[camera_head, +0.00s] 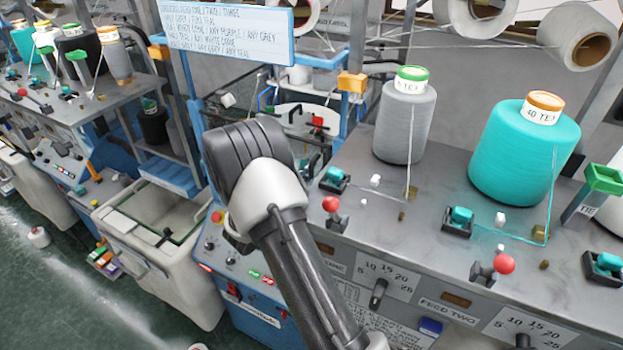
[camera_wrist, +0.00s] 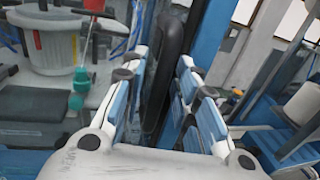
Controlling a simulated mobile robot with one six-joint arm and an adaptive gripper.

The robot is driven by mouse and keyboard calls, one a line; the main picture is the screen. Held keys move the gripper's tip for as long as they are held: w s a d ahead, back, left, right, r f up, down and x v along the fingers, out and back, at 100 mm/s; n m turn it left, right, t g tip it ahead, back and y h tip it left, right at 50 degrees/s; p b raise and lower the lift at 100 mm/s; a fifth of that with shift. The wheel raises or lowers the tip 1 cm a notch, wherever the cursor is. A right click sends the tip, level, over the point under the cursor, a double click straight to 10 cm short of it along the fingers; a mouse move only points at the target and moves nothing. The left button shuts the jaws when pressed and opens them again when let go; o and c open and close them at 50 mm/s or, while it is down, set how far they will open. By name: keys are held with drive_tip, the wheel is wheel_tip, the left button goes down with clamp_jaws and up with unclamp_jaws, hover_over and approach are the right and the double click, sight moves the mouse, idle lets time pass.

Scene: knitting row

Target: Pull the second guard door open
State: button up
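A dark upright bar (camera_wrist: 172,70), which looks like a door handle, stands between the fingertips of my gripper (camera_wrist: 165,62) in the wrist view. The blue-padded fingers lie on either side of it. My gripper appears open, with a narrow gap on the right side; any contact on the left is unclear. A blue upright frame (camera_wrist: 206,35) stands just behind the bar. In the head view a blue-framed machine (camera_head: 197,95) stands behind my arm; my arm hides the gripper and handle. Which panel is the second guard door cannot be made out, and no door visibly stands ajar.
A grey bench with a grey yarn cone (camera_head: 404,125), a teal cone (camera_head: 525,150) and red-knobbed levers (camera_head: 503,264) lies close to my arm's right. A sign (camera_head: 225,30) hangs above. A white bin (camera_head: 165,245) stands left; green floor (camera_head: 75,290) is open at lower left.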

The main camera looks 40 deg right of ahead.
clamp_jaws()
idle(0.5)
